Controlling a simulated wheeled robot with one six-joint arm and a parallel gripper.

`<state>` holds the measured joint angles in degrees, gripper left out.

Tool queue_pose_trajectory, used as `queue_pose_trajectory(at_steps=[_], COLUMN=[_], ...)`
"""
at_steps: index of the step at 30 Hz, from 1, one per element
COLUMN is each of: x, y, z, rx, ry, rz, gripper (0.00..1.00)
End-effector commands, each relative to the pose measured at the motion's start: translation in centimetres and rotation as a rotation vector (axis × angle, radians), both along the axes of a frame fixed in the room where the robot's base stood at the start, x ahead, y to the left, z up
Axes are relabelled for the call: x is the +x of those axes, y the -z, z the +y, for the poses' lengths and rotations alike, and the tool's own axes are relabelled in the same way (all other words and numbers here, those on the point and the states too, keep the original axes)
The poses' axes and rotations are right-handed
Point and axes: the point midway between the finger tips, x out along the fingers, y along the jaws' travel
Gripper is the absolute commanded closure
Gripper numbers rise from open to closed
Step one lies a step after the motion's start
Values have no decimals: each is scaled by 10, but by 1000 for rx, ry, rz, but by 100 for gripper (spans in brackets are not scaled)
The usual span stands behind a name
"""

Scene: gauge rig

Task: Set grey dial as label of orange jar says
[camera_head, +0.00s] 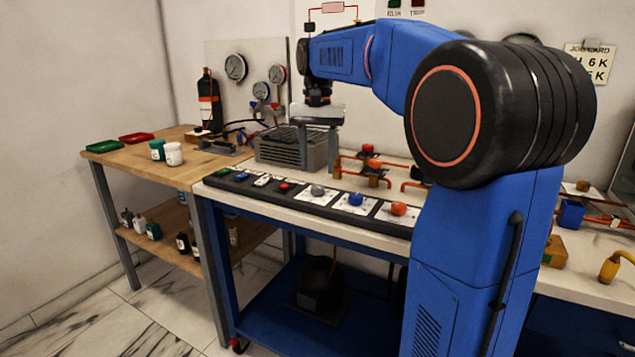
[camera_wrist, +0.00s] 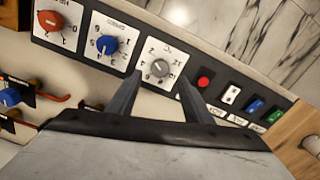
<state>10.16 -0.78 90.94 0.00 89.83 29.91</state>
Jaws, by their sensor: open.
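The grey dial (camera_head: 317,190) is a round knob on a white numbered plate in the front panel. In the wrist view the grey dial (camera_wrist: 160,68) appears between my fingertips, its setting too small to read surely. My gripper (camera_wrist: 160,80) is open and empty. In the head view my gripper (camera_head: 318,140) hangs above the bench, apart from the dial. I cannot make out an orange jar or its label for certain; several small jars stand on the lower shelf, their labels unreadable.
A blue dial (camera_head: 355,199) and an orange dial (camera_head: 398,208) sit right of the grey one. A red button (camera_head: 284,187) and switches lie left. A green jar (camera_head: 158,150) and a white jar (camera_head: 173,154) stand on the wooden table. A grey ribbed block (camera_head: 283,150) is behind the panel.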

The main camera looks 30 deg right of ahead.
Motion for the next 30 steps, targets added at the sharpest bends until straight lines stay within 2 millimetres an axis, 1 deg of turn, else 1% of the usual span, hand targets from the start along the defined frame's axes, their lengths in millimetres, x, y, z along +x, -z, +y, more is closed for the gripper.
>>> queue_pose_trajectory(at_steps=[1,3,6,10,15,23,24,29,30], x=[-1,0,-1,0,0,0,0,0,0], y=[9,21,36,49,58,59,59,59,59], z=[0,0,0,0,0,0,0,0,0], rx=[1,1,1,0,0,0,0,0,0], ry=[0,0,0,0,0,0,0,0,0], rz=[2,2,2,1,0,0,0,0,0], gripper=[54,54,54,54,54,54,56,95,95])
